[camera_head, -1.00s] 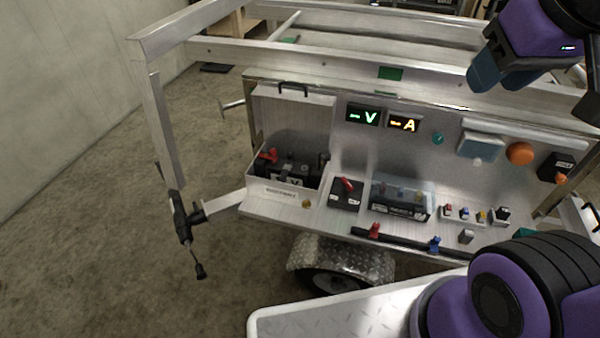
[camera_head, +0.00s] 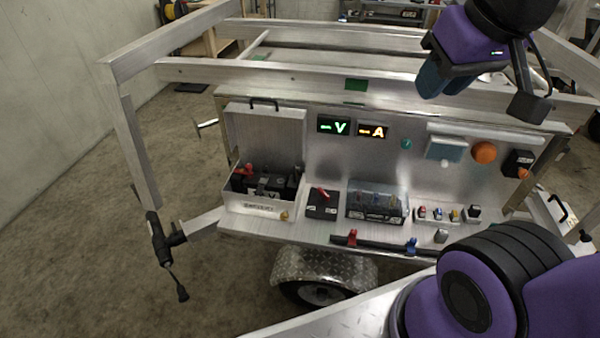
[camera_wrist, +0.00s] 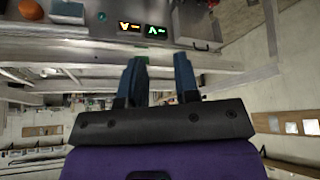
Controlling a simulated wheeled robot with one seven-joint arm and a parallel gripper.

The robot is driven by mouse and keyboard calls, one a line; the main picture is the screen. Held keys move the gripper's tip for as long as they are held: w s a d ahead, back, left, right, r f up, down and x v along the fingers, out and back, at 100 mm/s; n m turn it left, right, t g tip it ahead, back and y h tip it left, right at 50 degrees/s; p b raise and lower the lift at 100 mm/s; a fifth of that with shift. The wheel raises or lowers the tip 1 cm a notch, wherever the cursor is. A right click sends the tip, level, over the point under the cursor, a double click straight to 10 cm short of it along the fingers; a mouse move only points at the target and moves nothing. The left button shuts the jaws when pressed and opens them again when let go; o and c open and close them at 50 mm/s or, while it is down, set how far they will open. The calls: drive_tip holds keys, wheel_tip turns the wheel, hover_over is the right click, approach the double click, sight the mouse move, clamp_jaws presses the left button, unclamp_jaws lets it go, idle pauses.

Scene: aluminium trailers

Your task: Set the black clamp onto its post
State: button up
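An open metal box (camera_head: 262,209) on the trailer's shelf holds a dark battery (camera_head: 267,186). A red clamp (camera_head: 245,170) sits at its left end. A small dark shape at the battery's right end may be the black clamp, but it is too small to tell. I cannot make out the post either. My gripper (camera_head: 445,78) is high at the upper right, above the trailer's top rail and well away from the box. In the wrist view my gripper (camera_wrist: 158,72) has its two blue fingers apart with nothing between them.
A panel carries a green display (camera_head: 333,125), an amber display (camera_head: 372,131) and an orange knob (camera_head: 484,152). The shelf also bears a black switch box (camera_head: 322,204), a clear-covered unit (camera_head: 377,203) and a black bar (camera_head: 380,243). The box lid (camera_head: 265,133) stands raised.

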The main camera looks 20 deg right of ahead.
drive_tip(key=shift+w, duration=0.2)
drive_tip(key=c, duration=0.3)
drive_tip(key=shift+m+h, duration=0.6)
drive_tip(key=shift+h, duration=0.2)
drive_tip(key=w+d+f, duration=0.1)
drive_tip(key=w, duration=0.2)
drive_tip(key=w+f, duration=0.2)
drive_tip(key=w, duration=0.2)
drive_tip(key=w+d+f, duration=0.1)
drive_tip(key=w+f, duration=0.1)
drive_tip(key=w, duration=0.2)
drive_tip(key=shift+d, duration=0.35)
clamp_jaws()
drive_tip(key=w+d+f+y, duration=0.2)
drive_tip(key=w+f, duration=1.2)
drive_tip(key=f, duration=0.3)
wheel_tip(320, 180, down, 13)
drive_tip(key=w+a+m+t+y, duration=0.1)
drive_tip(key=w+m+y, duration=0.1)
drive_tip(key=y, duration=0.1)
drive_tip(key=shift+w+a, duration=0.25)
drive_tip(key=shift+a, duration=0.1)
